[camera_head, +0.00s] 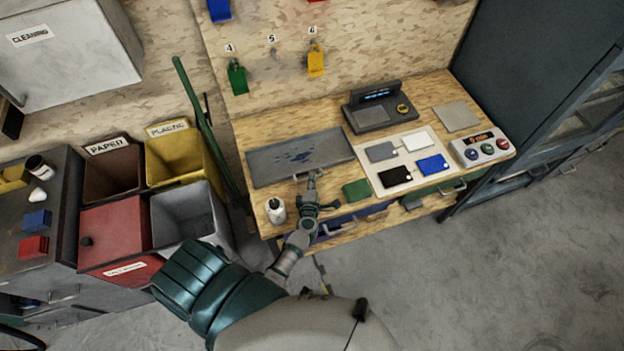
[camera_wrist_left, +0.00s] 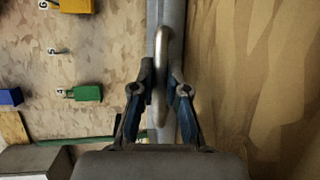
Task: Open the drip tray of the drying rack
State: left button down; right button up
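A shallow dark grey tray (camera_head: 285,172) lies on the wooden workbench, with dark marks on its bottom; I take it to be the drip tray. In the left wrist view, a curved metal handle (camera_wrist_left: 162,60) stands between the two fingers of my left gripper (camera_wrist_left: 161,80), in front of a grey strip (camera_wrist_left: 177,25). The fingers are apart, one on each side of the handle, with no clear grip on it. I see no drying rack that I can name. My right gripper is not in view.
A white bottle (camera_head: 276,211) stands left of my left gripper on the bench (camera_head: 262,190). A green block (camera_head: 356,190) lies to the right, near a board with cards (camera_head: 380,152). Drawers with handles (camera_head: 452,189) are under the bench front. Bins (camera_head: 112,172) stand at left.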

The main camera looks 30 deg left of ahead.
aim_at(307, 174)
pick_arm(q)
jog(key=shift+a, duration=0.15)
jog(key=shift+w+a+p, duration=0.2)
jog(key=shift+w+a, duration=0.1)
jog(key=shift+a, duration=0.3)
jog(key=shift+w+a+p, duration=0.15)
jog(key=shift+w+a, duration=0.15)
jog(key=shift+a, duration=0.3)
jog(key=shift+w+a+f, duration=0.2)
jog(key=shift+f, duration=0.15)
jog(key=shift+s, duration=0.1)
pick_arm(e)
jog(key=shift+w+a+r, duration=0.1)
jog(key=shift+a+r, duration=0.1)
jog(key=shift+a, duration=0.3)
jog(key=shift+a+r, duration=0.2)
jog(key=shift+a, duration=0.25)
pick_arm(q)
jog(key=c, duration=1.2)
grip_release()
jog(key=shift+s+d, duration=0.1)
jog(key=shift+d, duration=0.05)
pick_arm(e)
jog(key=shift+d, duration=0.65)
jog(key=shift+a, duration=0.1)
